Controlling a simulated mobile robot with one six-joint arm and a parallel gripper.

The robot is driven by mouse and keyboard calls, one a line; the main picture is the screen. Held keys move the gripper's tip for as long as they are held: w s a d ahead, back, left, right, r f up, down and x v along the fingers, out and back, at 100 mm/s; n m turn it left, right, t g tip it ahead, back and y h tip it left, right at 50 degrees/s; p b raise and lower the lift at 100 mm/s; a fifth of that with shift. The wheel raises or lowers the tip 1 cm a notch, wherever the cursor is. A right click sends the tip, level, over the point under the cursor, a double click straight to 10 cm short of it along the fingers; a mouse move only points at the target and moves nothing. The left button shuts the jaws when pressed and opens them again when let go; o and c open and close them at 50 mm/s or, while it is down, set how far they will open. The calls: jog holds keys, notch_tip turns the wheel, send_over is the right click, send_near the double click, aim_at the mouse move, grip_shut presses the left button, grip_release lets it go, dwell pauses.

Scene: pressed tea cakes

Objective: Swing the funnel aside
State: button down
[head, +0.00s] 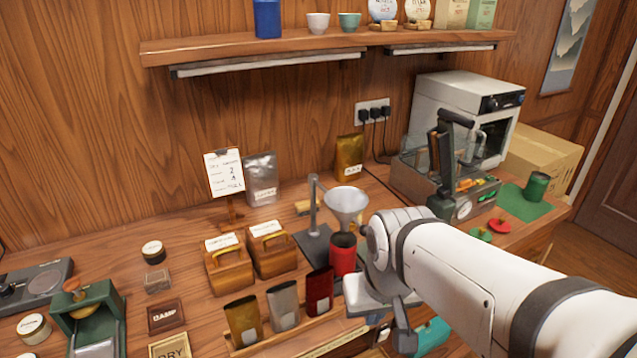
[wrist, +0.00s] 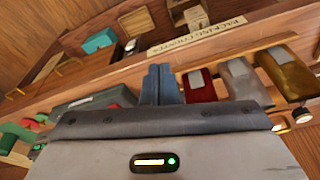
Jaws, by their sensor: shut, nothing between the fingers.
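The grey metal funnel (head: 346,203) sits in the head view on a stand with an upright post (head: 313,205) and a dark base (head: 316,246). Its mouth is over a red canister (head: 343,259) standing on the counter. My gripper shows in the wrist view (wrist: 162,72) with its two blue-grey fingers together and nothing between them. In the head view my white wrist is right of the red canister and lower than the funnel, apart from the funnel's bowl. The funnel is not visible in the wrist view.
Gold, silver and red pouches (head: 285,306) stand in a wooden rack in front of the stand. Two wooden boxes (head: 272,252) are left of it. A press machine (head: 440,180) stands to the right. A shelf (head: 330,42) runs along the wall above.

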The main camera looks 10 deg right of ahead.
jog(key=shift+r, duration=0.1)
jog(key=w+a+r+m+h+p, duration=0.1)
jog(key=w+a+r+h+p, duration=0.1)
jog(key=w+a+r, duration=0.3)
jog(key=w+a+r+m+h+p, duration=0.1)
jog(key=w+a+r+h+p, duration=0.2)
jog(key=w+r, duration=0.4)
notch_tip(320, 180, up, 5)
jog(key=shift+w+a+f+m+t+h, duration=0.1)
jog(key=shift+w+a+m+t+h, duration=0.2)
jog(key=shift+a, duration=0.55)
jog(key=shift+s, duration=0.1)
jog(key=p, duration=0.1)
send_near(348, 222)
notch_tip(348, 222, down, 3)
jog(key=s, duration=0.2)
jog(key=d, duration=0.2)
jog(key=d+f+p, duration=0.1)
jog(key=shift+s, duration=0.35)
